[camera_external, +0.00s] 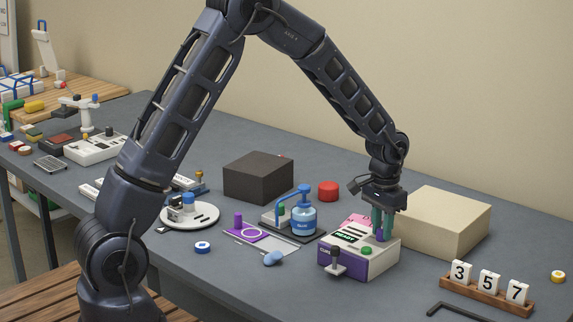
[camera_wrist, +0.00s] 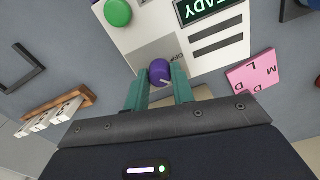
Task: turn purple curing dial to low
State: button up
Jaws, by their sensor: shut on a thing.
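The purple curing dial (camera_wrist: 160,71) sits on the white top of a purple-sided box (camera_external: 370,262). In the wrist view it has a pale pointer line, and printed letters that look like OFF are beside it. My gripper (camera_wrist: 159,86) points down over the box, its two teal fingers on either side of the dial, shut on it. In the external view my gripper (camera_external: 381,232) mostly hides the dial, with only a little purple showing between the fingers. A pink card (camera_wrist: 253,73) with letters lies by the box.
The box also bears a green button (camera_wrist: 118,12) and a READY display (camera_wrist: 203,9). A blue bottle (camera_external: 304,219) stands left of it and a beige block (camera_external: 442,222) behind it. Number blocks in a wooden rack (camera_external: 486,293) stand to the right.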

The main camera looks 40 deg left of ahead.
jog(key=shift+m, duration=0.3)
dwell(0.4)
jog(key=o, duration=1)
notch_tip(320, 180, up, 11)
jog(key=shift+f, duration=0.1)
